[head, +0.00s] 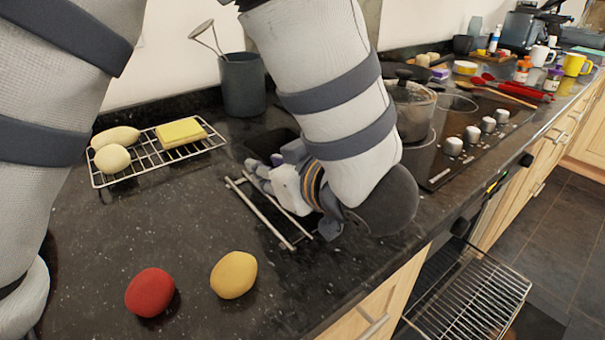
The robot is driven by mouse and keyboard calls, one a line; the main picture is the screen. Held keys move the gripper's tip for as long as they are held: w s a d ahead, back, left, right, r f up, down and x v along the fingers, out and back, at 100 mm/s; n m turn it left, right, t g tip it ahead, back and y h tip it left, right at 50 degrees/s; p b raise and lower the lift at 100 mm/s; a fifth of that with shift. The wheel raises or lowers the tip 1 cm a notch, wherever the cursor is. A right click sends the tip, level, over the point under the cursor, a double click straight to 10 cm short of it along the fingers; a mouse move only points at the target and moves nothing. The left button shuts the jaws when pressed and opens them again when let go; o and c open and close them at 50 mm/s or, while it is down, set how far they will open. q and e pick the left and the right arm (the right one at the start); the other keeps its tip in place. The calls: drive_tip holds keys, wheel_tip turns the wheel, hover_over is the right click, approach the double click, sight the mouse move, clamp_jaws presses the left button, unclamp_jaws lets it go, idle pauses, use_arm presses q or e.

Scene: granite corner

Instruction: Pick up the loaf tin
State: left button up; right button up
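A dark, box-like thing that looks like the loaf tin (274,143) stands on the black granite counter, below the grey utensil pot. It is partly hidden by my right arm and gripper. My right gripper (262,173) is low over the counter, at the tin's near side; its fingers point left. I cannot tell whether the fingers touch the tin or how far they are apart. My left arm fills the left edge, and its gripper is out of view.
A wire rack (158,150) holds pale round items and a yellow block. Two metal bars (262,215) lie under my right gripper. A red ball-like item (150,292) and a yellow one (234,275) sit in front. A pot (411,108) stands on the hob at right.

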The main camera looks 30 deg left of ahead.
use_arm(q)
clamp_jaws()
